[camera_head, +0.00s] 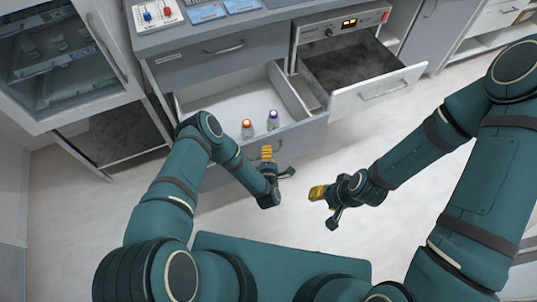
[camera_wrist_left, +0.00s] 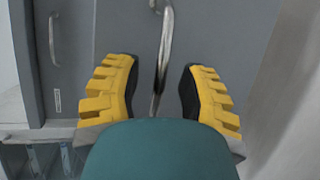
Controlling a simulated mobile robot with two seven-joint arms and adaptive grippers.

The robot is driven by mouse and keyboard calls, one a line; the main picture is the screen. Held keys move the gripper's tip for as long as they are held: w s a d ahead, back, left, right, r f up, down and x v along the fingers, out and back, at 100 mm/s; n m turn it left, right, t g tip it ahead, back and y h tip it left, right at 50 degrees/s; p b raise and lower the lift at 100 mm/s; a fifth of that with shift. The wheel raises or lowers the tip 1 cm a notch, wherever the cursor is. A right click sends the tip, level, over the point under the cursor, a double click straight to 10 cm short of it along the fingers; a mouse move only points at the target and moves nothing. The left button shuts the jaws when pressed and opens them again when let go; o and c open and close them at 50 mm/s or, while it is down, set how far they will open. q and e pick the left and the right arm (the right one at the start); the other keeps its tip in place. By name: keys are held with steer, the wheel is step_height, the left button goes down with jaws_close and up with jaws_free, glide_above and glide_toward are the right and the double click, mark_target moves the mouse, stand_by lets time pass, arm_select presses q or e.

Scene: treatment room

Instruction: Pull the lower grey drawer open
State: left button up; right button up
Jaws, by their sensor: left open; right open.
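The lower grey drawer (camera_head: 306,136) stands pulled out in the head view, its inside showing. An orange-topped vial (camera_head: 247,130) and a purple-topped vial (camera_head: 273,121) stand upright in it near the front. My left gripper (camera_head: 277,163) is at the drawer's front. In the left wrist view its yellow-padded fingers (camera_wrist_left: 160,92) are open, one on each side of the metal bar handle (camera_wrist_left: 166,38), with gaps beside it. My left arm hides part of the drawer front. My right gripper (camera_head: 326,205) is open and empty over the floor, to the right.
The upper grey drawer (camera_head: 190,66) above is shut. Right of it, a unit with a lit display has its dark-floored drawer (camera_head: 375,90) open. A glass-fronted cabinet (camera_head: 50,60) stands at the left. The floor (camera_head: 310,165) between my arms is clear.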

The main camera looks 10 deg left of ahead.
arm_select(q)
steer(key=v, duration=1.1)
steer(key=shift+s, duration=0.35)
steer(key=shift+d+r, duration=0.15)
step_height(320, 180, up, 4)
steer(key=w+m+g+h, duration=0.2)
steer(key=m+g+h, duration=0.35)
steer(key=m, duration=0.55)
steer(key=s+a+r+m+g, duration=0.2)
steer(key=s+r+m+g, duration=0.6)
steer(key=s, duration=0.3)
steer(key=shift+r+m+h, duration=0.45)
steer(key=shift+r+m, duration=0.05)
steer(key=shift+r, duration=0.05)
steer(key=shift+s+a, duration=0.1)
